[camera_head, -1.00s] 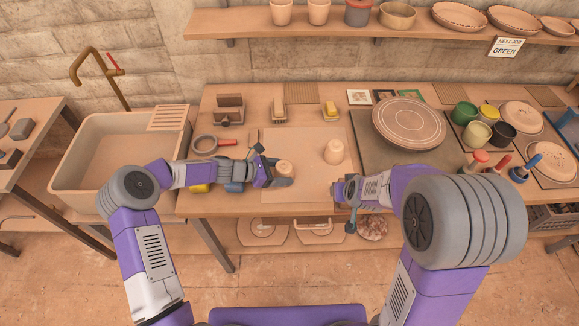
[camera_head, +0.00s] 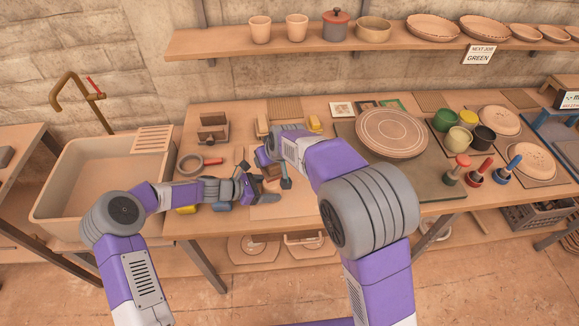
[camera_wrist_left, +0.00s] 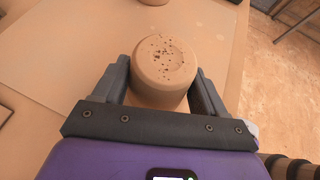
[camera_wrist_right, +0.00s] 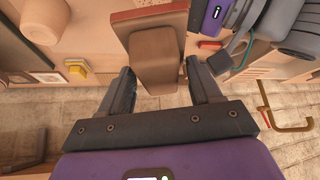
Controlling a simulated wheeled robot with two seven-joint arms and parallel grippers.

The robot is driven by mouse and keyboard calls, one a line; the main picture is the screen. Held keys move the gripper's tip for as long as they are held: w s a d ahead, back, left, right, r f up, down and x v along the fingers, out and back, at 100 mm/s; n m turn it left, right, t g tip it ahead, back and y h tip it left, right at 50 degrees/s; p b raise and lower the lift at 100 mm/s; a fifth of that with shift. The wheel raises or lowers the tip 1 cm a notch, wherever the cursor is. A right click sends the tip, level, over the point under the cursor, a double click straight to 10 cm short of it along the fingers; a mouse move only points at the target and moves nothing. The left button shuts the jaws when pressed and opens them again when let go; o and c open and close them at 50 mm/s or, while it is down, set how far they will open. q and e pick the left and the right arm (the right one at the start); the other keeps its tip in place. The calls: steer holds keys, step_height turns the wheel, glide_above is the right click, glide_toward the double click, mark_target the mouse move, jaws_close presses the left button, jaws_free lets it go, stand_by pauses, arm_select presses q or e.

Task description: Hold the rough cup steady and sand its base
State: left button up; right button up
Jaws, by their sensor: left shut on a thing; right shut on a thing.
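The rough cup (camera_wrist_left: 165,62) is upside down between the fingers of my left gripper (camera_wrist_left: 161,80), its pitted base facing up in the left wrist view. My left gripper also shows low over the table (camera_head: 266,193) in the head view, where the cup is mostly hidden. My right gripper (camera_wrist_right: 160,78) is shut on a brown sanding block (camera_wrist_right: 155,55) with a wider, redder plate at its far end. In the head view the block (camera_head: 272,172) is just above and beside my left gripper. No contact between block and cup shows; the left wrist view shows the base uncovered.
Another cup (camera_wrist_right: 42,25) stands on the table; my right arm hides it in the head view. A turntable wheel (camera_head: 392,132), glaze pots (camera_head: 458,139) and coloured-top tools (camera_head: 480,170) are to the right. A sink (camera_head: 95,180) is at left.

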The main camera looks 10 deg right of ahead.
steer(key=shift+a+f, duration=0.2)
steer(key=shift+f, duration=2.7)
steer(key=shift+f, duration=0.75)
steer(key=shift+w, duration=0.2)
steer(key=shift+w+a, duration=0.1)
steer(key=shift+w, duration=0.2)
steer(key=shift+s+d, duration=0.3)
steer(key=shift+s, duration=0.65)
steer(key=shift+w, duration=0.1)
steer(key=shift+w+a+f, duration=0.15)
steer(key=shift+w+a, duration=0.1)
steer(key=shift+w, duration=0.55)
